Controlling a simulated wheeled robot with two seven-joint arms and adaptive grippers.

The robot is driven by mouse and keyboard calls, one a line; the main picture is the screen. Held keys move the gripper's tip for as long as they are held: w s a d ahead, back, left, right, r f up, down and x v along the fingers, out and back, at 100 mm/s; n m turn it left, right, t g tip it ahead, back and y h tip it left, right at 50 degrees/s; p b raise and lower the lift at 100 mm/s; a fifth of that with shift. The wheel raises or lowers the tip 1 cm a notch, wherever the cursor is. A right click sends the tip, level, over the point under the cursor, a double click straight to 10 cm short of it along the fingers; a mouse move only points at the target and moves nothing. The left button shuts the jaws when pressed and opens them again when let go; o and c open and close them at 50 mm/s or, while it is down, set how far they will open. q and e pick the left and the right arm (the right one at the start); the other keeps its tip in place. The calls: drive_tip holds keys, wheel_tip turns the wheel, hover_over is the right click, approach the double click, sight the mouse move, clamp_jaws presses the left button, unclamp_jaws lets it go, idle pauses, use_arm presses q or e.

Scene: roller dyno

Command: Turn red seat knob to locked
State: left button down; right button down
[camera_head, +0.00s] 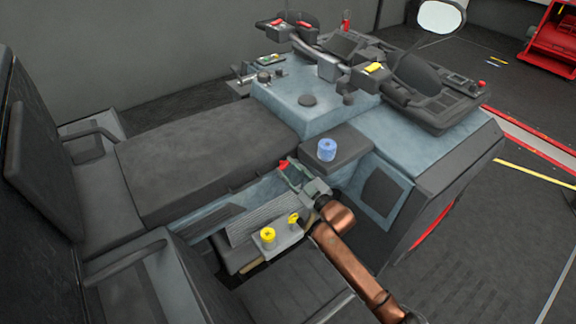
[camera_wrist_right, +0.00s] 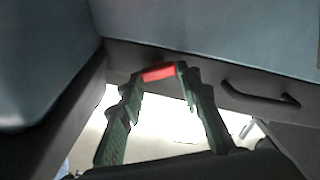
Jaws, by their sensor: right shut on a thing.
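The red seat knob (camera_head: 283,165) is a small red piece at the side of the vehicle, by the front end of the long dark seat (camera_head: 200,155). It also shows in the right wrist view as a short red bar (camera_wrist_right: 159,72) on a dark panel. My right gripper (camera_head: 292,170) reaches it from the lower right. In the wrist view its two green fingers (camera_wrist_right: 160,78) stand at either end of the red bar and are shut on it. The fingers partly hide the knob in the head view. My left gripper is not in view.
A blue knob (camera_head: 327,150) stands on a dark ledge just right of my right gripper. Yellow knobs (camera_head: 267,235) sit on a small side panel below it. A dark handle (camera_wrist_right: 260,94) is on the panel right of the fingers. Open floor (camera_head: 470,250) lies at the right.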

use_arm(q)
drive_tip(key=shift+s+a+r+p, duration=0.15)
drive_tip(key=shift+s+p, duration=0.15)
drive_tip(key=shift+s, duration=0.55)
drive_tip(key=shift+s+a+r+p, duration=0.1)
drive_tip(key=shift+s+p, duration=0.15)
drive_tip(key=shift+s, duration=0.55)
use_arm(e)
drive_tip(key=shift+n, duration=1.2)
drive_tip(key=c, duration=1.4)
unclamp_jaws()
drive_tip(key=v, duration=1.2)
